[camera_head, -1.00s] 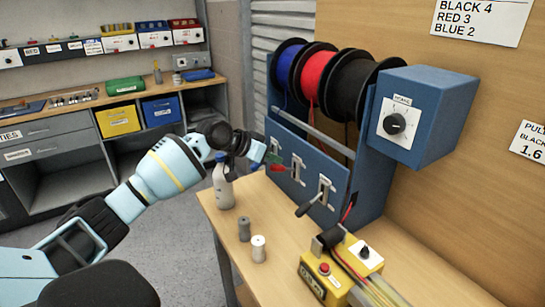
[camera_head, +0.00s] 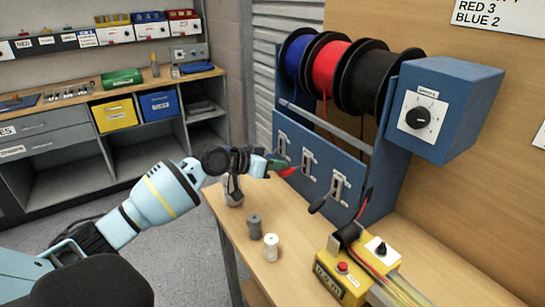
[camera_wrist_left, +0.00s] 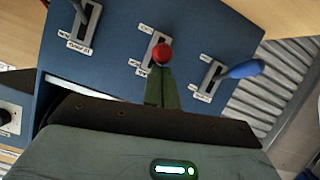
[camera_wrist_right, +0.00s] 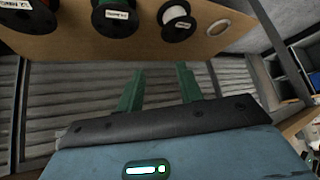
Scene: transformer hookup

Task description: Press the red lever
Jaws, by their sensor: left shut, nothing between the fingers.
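The red lever (camera_head: 287,172) juts out from the slotted blue front panel of the spool stand; its round red knob also shows in the left wrist view (camera_wrist_left: 162,53). My left gripper (camera_head: 277,165) is shut and empty, with its green fingertips (camera_wrist_left: 160,76) right at the red knob. Whether they touch it I cannot tell. The black lever (camera_head: 317,206) is to the right in the head view. The blue lever (camera_wrist_left: 243,69) shows to the right in the left wrist view. My right gripper (camera_wrist_right: 158,82) is open and empty, away from the stand.
Blue, red and black wire spools (camera_head: 331,66) sit above the panel. A dial box (camera_head: 440,105) is at the right. A yellow device (camera_head: 340,277) stands on the bench in front. A bottle (camera_head: 233,192), a grey cylinder (camera_head: 254,225) and a white one (camera_head: 271,246) stand near the left edge.

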